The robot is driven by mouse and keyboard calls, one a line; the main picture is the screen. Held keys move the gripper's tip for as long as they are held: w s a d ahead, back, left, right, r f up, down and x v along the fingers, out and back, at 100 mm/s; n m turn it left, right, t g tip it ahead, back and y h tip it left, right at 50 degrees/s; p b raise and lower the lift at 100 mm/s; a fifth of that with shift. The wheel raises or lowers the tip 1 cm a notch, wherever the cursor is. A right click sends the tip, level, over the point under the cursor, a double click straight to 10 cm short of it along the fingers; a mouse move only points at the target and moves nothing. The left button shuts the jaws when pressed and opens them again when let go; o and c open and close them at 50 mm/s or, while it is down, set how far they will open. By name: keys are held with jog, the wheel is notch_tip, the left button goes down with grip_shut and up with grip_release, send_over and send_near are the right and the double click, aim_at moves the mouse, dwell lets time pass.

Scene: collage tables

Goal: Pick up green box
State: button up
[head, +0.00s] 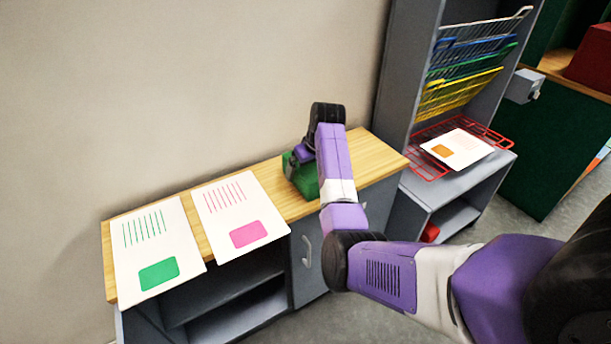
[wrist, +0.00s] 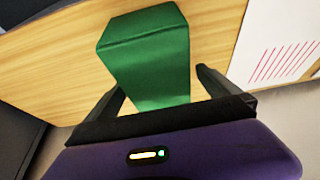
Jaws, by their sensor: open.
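The green box (head: 303,178) sits on the wooden top of the low cabinet, partly hidden behind my arm in the head view. In the wrist view the green box (wrist: 150,60) stands ahead of my gripper, its near end reaching between the two fingers. My gripper (wrist: 160,84) is open, with one dark finger on each side of the box. I cannot tell whether either finger touches it. In the head view my gripper (head: 294,162) is at the box and mostly hidden by the wrist.
Two white sheets, one with a green patch (head: 158,272) and one with a pink patch (head: 244,234), lie left on the wooden top (head: 375,152). A grey shelf at right holds coloured wire racks (head: 460,95) and a sheet with an orange patch (head: 458,148). A wall stands behind.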

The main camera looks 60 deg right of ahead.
jog(key=shift+x, duration=1.8)
jog(key=shift+s+d, duration=0.1)
jog(key=shift+d, duration=0.05)
jog(key=c, duration=1.5)
jog(key=shift+o, duration=0.2)
jog(key=shift+r, duration=0.1)
